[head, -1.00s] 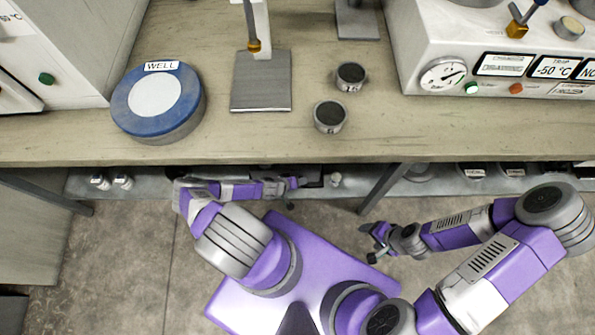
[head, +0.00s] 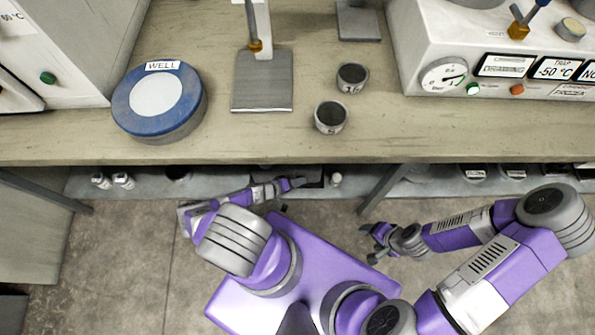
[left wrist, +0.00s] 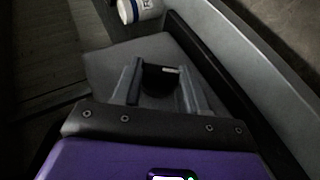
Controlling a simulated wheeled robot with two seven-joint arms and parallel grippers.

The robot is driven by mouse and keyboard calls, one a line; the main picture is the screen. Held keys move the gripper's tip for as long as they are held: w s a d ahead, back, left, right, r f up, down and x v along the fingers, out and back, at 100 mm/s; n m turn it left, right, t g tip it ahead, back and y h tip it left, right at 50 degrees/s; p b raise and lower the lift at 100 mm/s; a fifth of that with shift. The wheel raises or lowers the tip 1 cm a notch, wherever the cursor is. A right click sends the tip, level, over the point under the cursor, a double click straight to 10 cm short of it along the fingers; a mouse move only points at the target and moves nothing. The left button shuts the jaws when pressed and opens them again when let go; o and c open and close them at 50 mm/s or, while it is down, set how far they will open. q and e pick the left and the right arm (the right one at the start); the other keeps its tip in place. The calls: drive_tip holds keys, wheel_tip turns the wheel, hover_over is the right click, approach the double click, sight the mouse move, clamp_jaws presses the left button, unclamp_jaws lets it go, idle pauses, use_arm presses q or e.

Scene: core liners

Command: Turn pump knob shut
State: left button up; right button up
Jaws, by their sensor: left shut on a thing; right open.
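A dark round knob (left wrist: 160,82) with a small pale mark shows in the left wrist view. It stands between the fingers of my left gripper (left wrist: 162,85), which is shut on it. A grey flat surface (left wrist: 105,65), seemingly the pump body, lies behind it in shadow. In the head view my left gripper (head: 298,183) reaches under the front edge of the bench, and the knob cannot be made out there. My right gripper (head: 375,245) is open and empty above the floor, in front of the bench and away from the knob.
The bench top (head: 400,135) overhangs a lower shelf (head: 225,182) with small jars. A white jar (left wrist: 140,10) stands near the grey surface; a bench leg (head: 382,190) is right of my left gripper. The blue WELL disc (head: 195,110) and two small cups sit on top.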

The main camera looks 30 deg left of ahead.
use_arm(q)
drive_tip(key=shift+f+t+h, duration=0.2)
drive_tip(key=shift+t+h, duration=0.5)
drive_tip(key=shift+h, duration=0.1)
drive_tip(key=shift+s+n+t+h, duration=0.1)
drive_tip(key=shift+n+t+h, duration=0.2)
drive_tip(key=shift+n, duration=0.1)
drive_tip(key=o, duration=1.1)
drive_tip(key=shift+c, duration=0.2)
drive_tip(key=shift+a, duration=0.1)
